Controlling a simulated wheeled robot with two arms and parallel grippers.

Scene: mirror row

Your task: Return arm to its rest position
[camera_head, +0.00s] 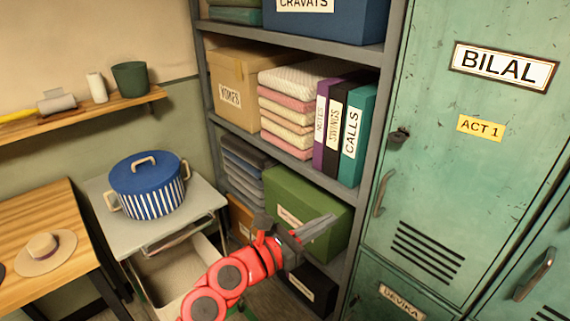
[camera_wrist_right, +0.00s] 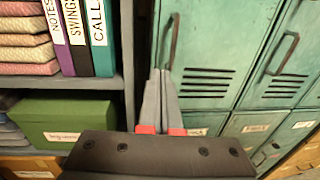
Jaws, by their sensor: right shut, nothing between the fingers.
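My right arm, red with dark joints, reaches up from the bottom of the head view. Its right gripper (camera_head: 318,229) is shut and empty, in front of the lower shelves and left of the green locker (camera_head: 465,150). In the right wrist view the right gripper (camera_wrist_right: 164,75) shows its two grey fingers pressed together, pointing at the gap between the shelf unit and the locker door. Nothing is between the fingers. The left gripper is not in view.
A grey shelf unit (camera_head: 366,55) holds boxes, folded cloths and binders. A green box (camera_head: 290,200) sits behind my gripper. A striped blue pot (camera_head: 150,185) stands on a small grey table (camera_head: 200,200). A straw hat (camera_head: 45,255) lies on the wooden table (camera_head: 35,205) at left.

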